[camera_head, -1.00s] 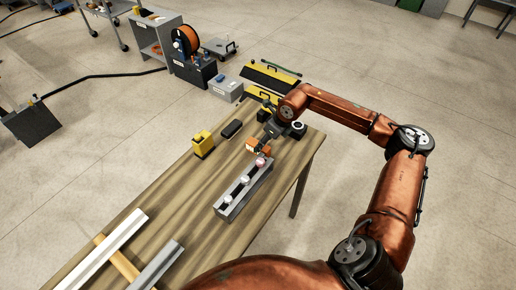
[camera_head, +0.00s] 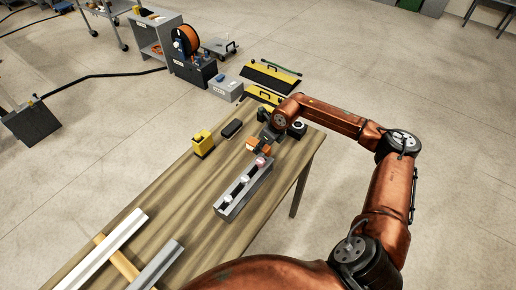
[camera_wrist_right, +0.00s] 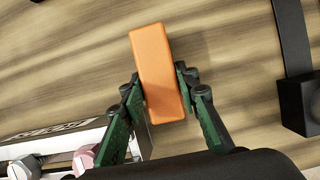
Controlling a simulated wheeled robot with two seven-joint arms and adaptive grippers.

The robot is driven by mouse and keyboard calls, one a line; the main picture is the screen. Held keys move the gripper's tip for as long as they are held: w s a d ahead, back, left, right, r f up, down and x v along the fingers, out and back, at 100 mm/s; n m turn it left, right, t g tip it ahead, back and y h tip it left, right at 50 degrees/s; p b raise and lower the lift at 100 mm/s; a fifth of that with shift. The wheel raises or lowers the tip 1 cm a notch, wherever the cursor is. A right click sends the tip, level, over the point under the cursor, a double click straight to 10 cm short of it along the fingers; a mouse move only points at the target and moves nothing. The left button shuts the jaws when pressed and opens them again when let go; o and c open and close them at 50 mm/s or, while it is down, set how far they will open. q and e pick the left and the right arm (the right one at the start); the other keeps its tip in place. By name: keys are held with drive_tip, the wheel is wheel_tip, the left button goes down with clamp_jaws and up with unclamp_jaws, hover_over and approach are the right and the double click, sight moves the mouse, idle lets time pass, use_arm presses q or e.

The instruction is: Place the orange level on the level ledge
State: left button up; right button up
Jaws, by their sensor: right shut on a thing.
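The orange level (camera_wrist_right: 160,70) is a plain orange block. In the wrist view it lies between the green fingers of my right gripper (camera_wrist_right: 158,88), which is shut on it. In the head view the level (camera_head: 257,147) shows small beside my right gripper (camera_head: 267,139), at the far end of the grey rail. I cannot tell whether the level touches the table or hangs just above it. Which surface is the level ledge is not clear to me. My left gripper is not in view.
The grey rail (camera_head: 233,206) carries several pale and pink knobs. A yellow block (camera_head: 203,144), a black case (camera_head: 232,129) and a black round item (camera_head: 297,129) stand on the wooden table (camera_head: 195,205). White and grey bars (camera_head: 102,250) lie at the near end.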

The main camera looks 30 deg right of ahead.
drive_tip(key=c, duration=0.6)
clamp_jaws()
drive_tip(key=shift+r, duration=0.15)
